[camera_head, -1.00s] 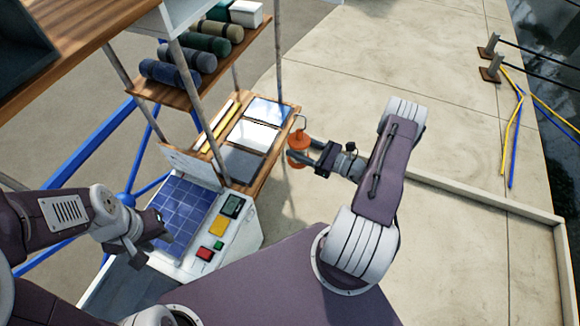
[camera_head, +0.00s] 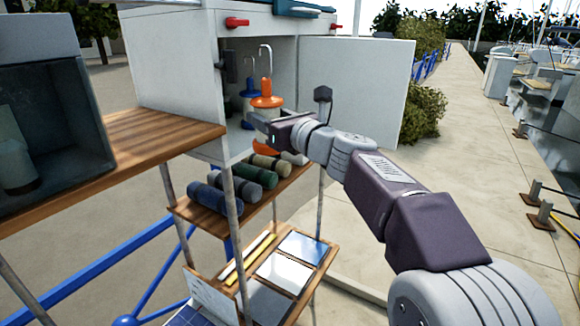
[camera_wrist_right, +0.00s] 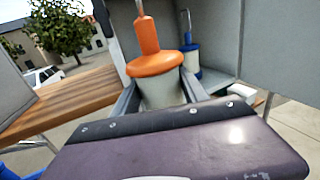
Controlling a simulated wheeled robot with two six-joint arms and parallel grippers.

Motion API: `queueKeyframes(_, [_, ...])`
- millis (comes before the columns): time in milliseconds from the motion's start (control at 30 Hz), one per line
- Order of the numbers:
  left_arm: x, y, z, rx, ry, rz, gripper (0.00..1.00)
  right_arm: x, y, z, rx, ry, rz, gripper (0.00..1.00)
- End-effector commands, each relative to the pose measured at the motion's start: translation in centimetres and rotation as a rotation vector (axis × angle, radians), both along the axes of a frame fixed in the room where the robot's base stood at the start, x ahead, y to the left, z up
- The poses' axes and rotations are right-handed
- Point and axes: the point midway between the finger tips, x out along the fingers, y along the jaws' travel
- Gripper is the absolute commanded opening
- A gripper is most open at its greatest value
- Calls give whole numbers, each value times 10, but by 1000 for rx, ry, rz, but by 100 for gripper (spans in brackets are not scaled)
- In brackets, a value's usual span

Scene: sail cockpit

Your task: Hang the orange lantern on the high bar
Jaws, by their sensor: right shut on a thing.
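The orange lantern (camera_head: 267,101) is upright in front of the open white cabinet (camera_head: 175,70), with its wire hook pointing up. My right gripper (camera_head: 262,121) is shut on the lantern's body. In the right wrist view the lantern's orange cap (camera_wrist_right: 155,64) stands above the two fingers (camera_wrist_right: 160,95), which are on either side of its pale body. A blue lantern (camera_head: 249,100) is inside the cabinet, behind and slightly left of the orange one; it also shows in the right wrist view (camera_wrist_right: 191,57). I cannot make out the high bar. My left gripper is out of view.
The cabinet's door (camera_head: 355,85) stands open to the right, close to my right arm. Below are a shelf with several rolls (camera_head: 252,176) and a lower wooden shelf with flat panels (camera_head: 283,270). A wooden counter (camera_head: 150,140) with a dark box is at left.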

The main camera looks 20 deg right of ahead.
Motion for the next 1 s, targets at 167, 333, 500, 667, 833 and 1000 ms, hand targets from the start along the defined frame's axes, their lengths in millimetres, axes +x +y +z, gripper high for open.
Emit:
queueKeyframes(167, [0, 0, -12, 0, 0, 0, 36, -35, 34, 49, -3, -11, 54, 1])
queueKeyframes(333, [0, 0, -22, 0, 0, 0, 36, -80, 70, 91, -3, -11, 122, 1])
queueKeyframes(500, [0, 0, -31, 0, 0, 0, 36, -120, 98, 114, 0, -4, 185, 1])
queueKeyframes(667, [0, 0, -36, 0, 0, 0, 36, -139, 112, 119, 4, 2, 225, 1])
queueKeyframes(833, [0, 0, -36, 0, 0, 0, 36, -139, 117, 118, 5, 5, 237, 1])
queueKeyframes(1000, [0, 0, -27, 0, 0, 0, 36, -133, 121, 121, 5, 7, 239, 1])
